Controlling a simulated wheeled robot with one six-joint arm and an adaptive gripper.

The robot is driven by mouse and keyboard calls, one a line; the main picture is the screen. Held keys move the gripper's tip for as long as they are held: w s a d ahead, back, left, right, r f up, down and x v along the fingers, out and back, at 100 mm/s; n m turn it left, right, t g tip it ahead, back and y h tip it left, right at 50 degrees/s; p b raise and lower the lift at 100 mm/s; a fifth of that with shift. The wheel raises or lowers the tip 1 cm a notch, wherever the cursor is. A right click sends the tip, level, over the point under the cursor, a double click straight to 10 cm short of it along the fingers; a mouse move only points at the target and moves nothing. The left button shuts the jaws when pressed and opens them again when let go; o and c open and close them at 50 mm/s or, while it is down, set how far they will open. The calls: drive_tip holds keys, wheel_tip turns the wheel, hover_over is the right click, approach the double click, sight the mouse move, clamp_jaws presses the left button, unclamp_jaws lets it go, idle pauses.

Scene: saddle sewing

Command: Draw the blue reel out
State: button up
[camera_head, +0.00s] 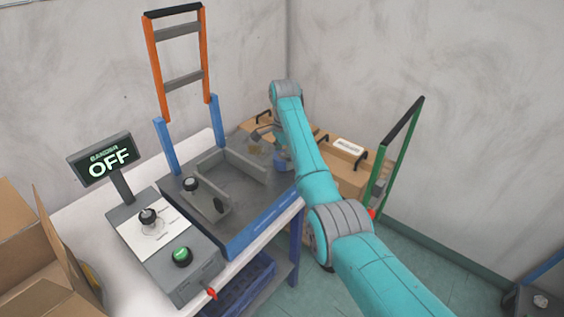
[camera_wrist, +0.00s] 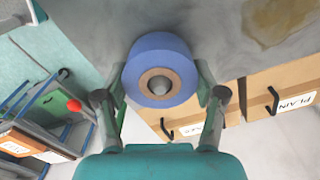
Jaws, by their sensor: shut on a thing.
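The blue reel (camera_wrist: 152,46) is near the middle of the wrist view, with a tan core around a rounded grey tip. My gripper (camera_wrist: 160,88) has one finger on each side of the reel and is shut on it. I cannot tell from this view how far the reel sits along the grey tip. In the head view my gripper is at the far side of the bench, mostly hidden by my arm. A small blue patch beneath it there may be the reel (camera_head: 284,163).
Wooden drawers (camera_head: 345,170) with black handles and a label stand beyond the bench. A grey tray (camera_head: 238,206) with a blue front edge lies left of my arm. An orange frame (camera_head: 155,65) rises behind it. A sign (camera_head: 104,157) reads OFF. A green frame (camera_head: 405,145) stands right.

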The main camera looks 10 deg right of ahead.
drive_tip(key=shift+r, duration=3)
drive_tip(key=shift+r, duration=0.1)
drive_tip(key=shift+r, duration=1.9)
